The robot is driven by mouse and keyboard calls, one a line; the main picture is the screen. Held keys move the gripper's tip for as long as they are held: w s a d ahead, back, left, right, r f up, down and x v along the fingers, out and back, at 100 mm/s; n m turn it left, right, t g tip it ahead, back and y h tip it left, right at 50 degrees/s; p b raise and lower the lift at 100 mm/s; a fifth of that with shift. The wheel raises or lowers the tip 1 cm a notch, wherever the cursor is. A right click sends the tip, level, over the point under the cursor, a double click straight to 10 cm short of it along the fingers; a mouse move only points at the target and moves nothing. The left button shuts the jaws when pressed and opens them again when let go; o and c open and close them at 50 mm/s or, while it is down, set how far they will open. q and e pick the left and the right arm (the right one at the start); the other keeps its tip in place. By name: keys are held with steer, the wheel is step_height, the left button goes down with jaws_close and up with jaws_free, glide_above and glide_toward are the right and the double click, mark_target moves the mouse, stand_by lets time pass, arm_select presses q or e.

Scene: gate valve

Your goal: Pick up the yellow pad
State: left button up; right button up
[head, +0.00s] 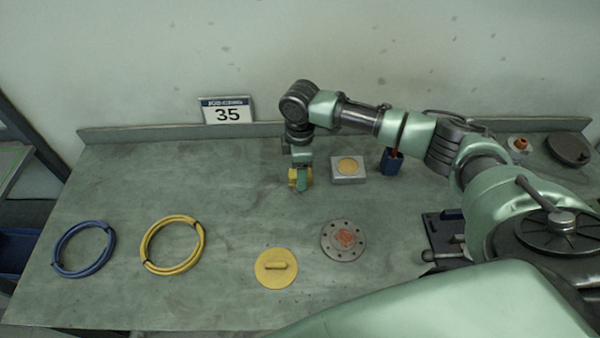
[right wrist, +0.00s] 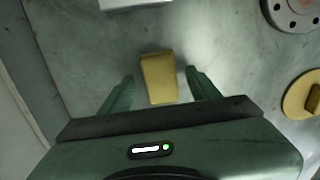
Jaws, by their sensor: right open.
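The yellow pad (right wrist: 158,78) is a small yellow block on the bench, seen in the right wrist view between the two fingers of my right gripper (right wrist: 160,75). The fingers are open, with a visible gap on each side of the pad. In the head view my right gripper (head: 302,181) is over the middle of the bench, and the yellow pad (head: 293,178) is partly hidden by it. I cannot tell how far the fingers reach down beside the pad. My left gripper is not in view.
A grey box with a yellow disc (head: 348,169) stands just right of the gripper, near a blue holder (head: 392,161). A grey flange (head: 343,240) and yellow handled disc (head: 276,267) lie in front. Yellow (head: 172,244) and blue (head: 84,249) coils lie left.

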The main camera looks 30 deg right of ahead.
jaws_close()
steer(key=shift+r, duration=0.1)
step_height(320, 180, up, 20)
steer(key=b, duration=0.3)
stand_by(0.5)
